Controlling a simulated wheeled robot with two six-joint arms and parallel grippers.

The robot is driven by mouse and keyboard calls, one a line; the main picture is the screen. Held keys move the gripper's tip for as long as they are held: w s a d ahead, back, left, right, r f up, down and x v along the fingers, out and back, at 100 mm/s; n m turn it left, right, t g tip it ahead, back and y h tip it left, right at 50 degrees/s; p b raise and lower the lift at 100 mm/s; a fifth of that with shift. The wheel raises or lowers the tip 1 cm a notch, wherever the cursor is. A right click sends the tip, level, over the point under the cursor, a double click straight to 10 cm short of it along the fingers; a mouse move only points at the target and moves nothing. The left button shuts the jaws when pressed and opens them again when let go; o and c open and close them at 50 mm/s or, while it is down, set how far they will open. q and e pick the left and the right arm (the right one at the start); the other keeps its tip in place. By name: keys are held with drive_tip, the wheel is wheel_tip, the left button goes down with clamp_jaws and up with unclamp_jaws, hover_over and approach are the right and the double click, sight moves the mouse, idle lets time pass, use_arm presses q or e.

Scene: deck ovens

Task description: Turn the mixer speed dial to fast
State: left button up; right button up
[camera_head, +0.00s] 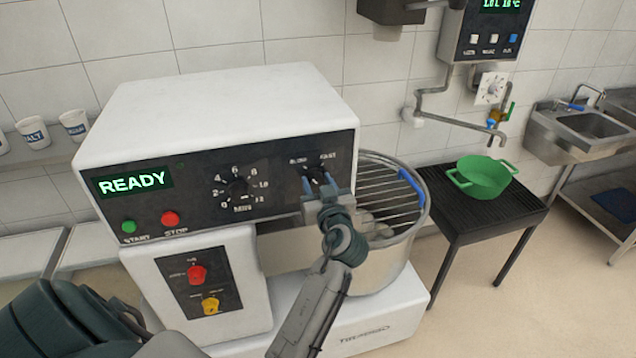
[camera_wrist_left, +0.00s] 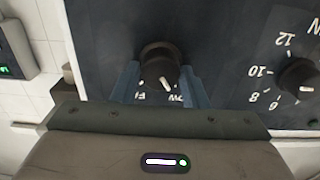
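The mixer (camera_head: 215,110) has a dark panel with a black speed dial (camera_head: 317,174) under the SLOW and FAST labels. The speed dial (camera_wrist_left: 160,70) also shows in the left wrist view, where the panel appears upside down. Its white mark points down and slightly right there, between the two labels and nearer the end of SLOW. My left gripper (camera_head: 325,190) is at the panel, with one blue finger on each side of the dial. In the left wrist view the fingers of the left gripper (camera_wrist_left: 160,86) look spread around the dial; firm contact cannot be made out. My right gripper is out of view.
A timer dial (camera_head: 237,187) sits left of the speed dial, with a green start button (camera_head: 128,226) and red stop button (camera_head: 170,218) farther left. The bowl (camera_head: 385,255) and its wire guard (camera_head: 385,190) are close on the right. A green pot (camera_head: 483,178) stands on a black table.

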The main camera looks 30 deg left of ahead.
use_arm(q)
drive_tip(key=c, duration=0.4)
drive_tip(key=shift+m, duration=0.4)
drive_tip(key=shift+c, duration=0.2)
drive_tip(key=shift+m, duration=1)
drive_tip(key=m, duration=0.2)
drive_tip(key=shift+w+m, duration=0.1)
drive_tip(key=shift+m, duration=0.3)
drive_tip(key=m, duration=0.4)
drive_tip(key=shift+d+p, duration=0.1)
drive_tip(key=shift+p, duration=0.25)
drive_tip(key=shift+f+m+p, duration=0.1)
drive_tip(key=shift+m+p, duration=0.6)
drive_tip(key=shift+m, duration=1.5)
drive_tip(key=shift+w, duration=0.1)
drive_tip(key=o, duration=1)
